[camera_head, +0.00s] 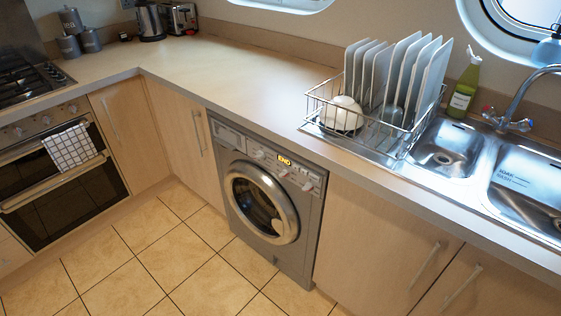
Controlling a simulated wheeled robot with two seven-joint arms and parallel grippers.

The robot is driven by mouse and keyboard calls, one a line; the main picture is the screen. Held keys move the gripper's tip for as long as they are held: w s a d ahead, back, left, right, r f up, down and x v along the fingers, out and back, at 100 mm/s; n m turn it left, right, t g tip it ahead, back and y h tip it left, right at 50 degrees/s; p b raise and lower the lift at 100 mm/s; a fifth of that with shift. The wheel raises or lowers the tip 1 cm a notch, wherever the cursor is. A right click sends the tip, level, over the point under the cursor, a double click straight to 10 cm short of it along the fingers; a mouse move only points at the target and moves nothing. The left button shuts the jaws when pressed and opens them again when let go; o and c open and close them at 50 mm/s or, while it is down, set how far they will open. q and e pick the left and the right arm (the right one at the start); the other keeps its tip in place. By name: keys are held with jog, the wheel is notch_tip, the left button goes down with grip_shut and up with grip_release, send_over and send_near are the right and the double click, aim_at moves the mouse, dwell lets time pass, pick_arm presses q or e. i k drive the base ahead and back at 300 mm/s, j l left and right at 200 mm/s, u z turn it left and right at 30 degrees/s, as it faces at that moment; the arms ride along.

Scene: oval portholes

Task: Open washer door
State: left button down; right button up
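The grey washer (306,215) stands under the counter in the middle of the view. Its round door (262,203) has a metallic ring and dark glass and looks shut. Something pale shows behind the glass. The panel display above the door reads "END" in yellow. Neither of my grippers shows in this view.
A counter (235,75) runs above the washer, with a dish rack (370,105) of plates and a double sink (515,180) to the right. An oven (60,175) with a checked towel (70,147) is at left. Wooden cabinets (375,245) flank the washer. The tiled floor (150,255) in front is clear.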

aim_at(286, 230)
jog(key=i+j+z, duration=0.15)
jog(key=z, duration=0.35)
jog(key=i+j+z, duration=0.1)
jog(key=j+z, duration=0.2)
jog(key=z, duration=0.15)
jog(key=i+j+z, duration=0.3)
jog(key=j, duration=0.95)
jog(key=j+z, duration=0.3)
jog(key=j, duration=0.9)
